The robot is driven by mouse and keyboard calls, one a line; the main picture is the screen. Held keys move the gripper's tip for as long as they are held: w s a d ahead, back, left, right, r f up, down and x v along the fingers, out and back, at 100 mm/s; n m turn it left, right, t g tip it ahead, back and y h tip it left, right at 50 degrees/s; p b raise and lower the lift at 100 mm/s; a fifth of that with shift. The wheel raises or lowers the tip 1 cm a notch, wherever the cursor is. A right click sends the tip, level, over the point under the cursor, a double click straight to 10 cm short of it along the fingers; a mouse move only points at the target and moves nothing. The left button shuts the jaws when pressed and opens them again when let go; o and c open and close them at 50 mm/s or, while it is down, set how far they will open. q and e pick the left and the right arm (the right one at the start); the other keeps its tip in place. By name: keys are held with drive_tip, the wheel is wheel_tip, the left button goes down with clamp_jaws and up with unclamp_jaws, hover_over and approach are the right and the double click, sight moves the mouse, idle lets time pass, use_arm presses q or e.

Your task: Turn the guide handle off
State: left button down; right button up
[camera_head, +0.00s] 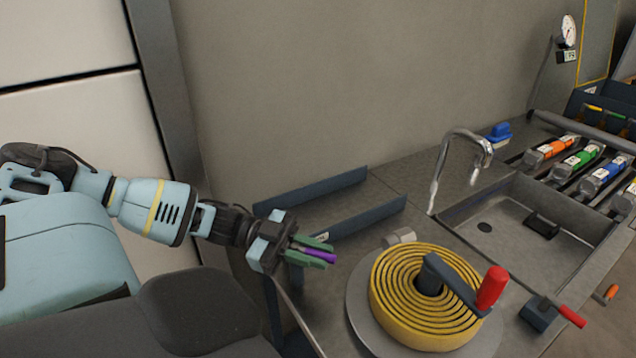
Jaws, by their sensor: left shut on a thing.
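My left gripper (318,254) reaches in from the left with its green-tipped fingers shut on a slim purple piece (321,258), which looks like a handle. Its tip sticks out just past the fingers, and the fingers hide the rest. The gripper is just in front of the dark blue rails on the metal counter, left of the yellow coiled hose (395,308). I cannot tell from this view what the purple piece is fixed to or how it is turned. My right gripper is not in view.
A crank with a red knob (491,288) stands on the hose reel. A faucet (463,150) and sink (500,229) lie behind it. A red-handled lever (570,316) is at lower right. Several colored handles line the back right. Two dark blue rails (320,190) lie near the wall.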

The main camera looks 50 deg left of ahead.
use_arm(q)
drive_tip(key=c, duration=1.4)
unclamp_jaws()
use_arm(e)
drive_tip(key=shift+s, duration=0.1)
